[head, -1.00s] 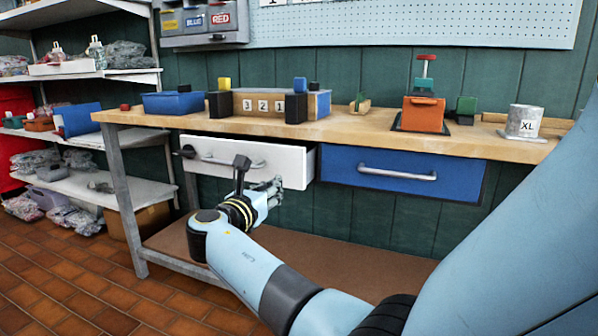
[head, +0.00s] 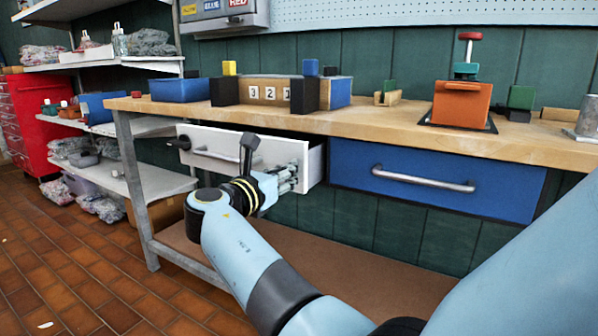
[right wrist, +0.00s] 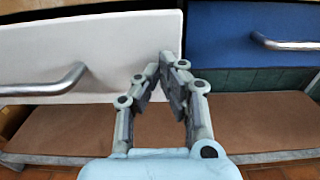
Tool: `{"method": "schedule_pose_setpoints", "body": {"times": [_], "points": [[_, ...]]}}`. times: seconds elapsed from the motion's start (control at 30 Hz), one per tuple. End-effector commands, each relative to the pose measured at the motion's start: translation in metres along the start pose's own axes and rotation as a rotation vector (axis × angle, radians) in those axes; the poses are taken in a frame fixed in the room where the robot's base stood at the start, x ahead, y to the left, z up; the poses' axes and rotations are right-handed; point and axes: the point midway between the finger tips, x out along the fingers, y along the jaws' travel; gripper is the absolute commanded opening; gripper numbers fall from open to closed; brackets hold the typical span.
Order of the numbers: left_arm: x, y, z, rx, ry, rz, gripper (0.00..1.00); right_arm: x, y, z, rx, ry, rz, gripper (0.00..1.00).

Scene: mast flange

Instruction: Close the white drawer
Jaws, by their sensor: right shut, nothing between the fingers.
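The white drawer (head: 225,140) stands partly pulled out under the left part of the workbench. Its grey side wall (head: 316,165) shows at the right. A metal bar handle (head: 228,157) crosses its front. My right gripper (head: 292,176) is shut and empty at the right part of the drawer front. In the right wrist view, the fingertips (right wrist: 168,66) overlap the right end of the white front (right wrist: 110,45); I cannot tell whether they touch it. The handle (right wrist: 50,82) lies left of them. My left gripper is not in view.
A closed-looking blue drawer (head: 430,180) with a bar handle sits to the right. The wooden benchtop (head: 400,122) above holds a blue bin (head: 180,89), numbered blocks and an orange box (head: 461,103). A brown lower shelf (head: 350,250) lies below.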

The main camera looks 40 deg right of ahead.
Motion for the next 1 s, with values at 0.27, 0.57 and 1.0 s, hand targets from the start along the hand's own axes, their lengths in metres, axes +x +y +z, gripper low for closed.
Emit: {"method": "schedule_pose_setpoints", "body": {"times": [0.27, 0.57, 1.0], "points": [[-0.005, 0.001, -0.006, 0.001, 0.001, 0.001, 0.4, -0.004, 0.002, 0.0, 0.001, 0.0, -0.002, 0.0], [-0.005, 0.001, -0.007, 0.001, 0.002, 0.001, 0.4, -0.002, 0.002, 0.001, 0.0, -0.001, -0.002, 0.0], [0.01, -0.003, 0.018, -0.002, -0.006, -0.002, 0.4, 0.083, 0.002, 0.001, -0.001, -0.003, -0.002, 0.0]]}}
